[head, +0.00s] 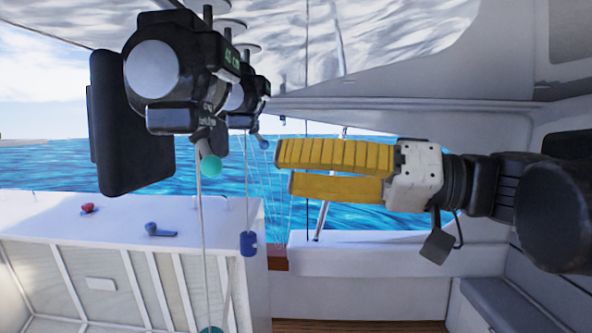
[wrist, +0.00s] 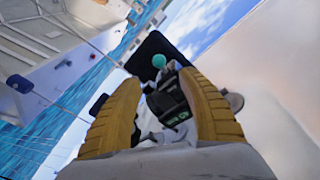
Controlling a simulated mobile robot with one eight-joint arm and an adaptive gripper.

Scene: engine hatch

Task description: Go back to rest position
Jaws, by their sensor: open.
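My gripper (head: 282,170) has two yellow ribbed fingers on a white body and shows right of the middle in the head view. It points left, is held level above the deck, and has nothing between its fingers. In the wrist view the two yellow fingers (wrist: 165,95) stand apart. Between and beyond them is a dark device (wrist: 168,103) with a teal ball (wrist: 159,61). My dark arm comes in from the right edge in the head view.
A white raised hatch (head: 215,207) with ribbed panels stands at lower left, with a red item (head: 88,208) and a blue-handled item (head: 158,231) on top. A rope with a teal ball (head: 210,166) and a blue cylinder (head: 249,243) hang nearby. A grey bench (head: 500,300) is at lower right.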

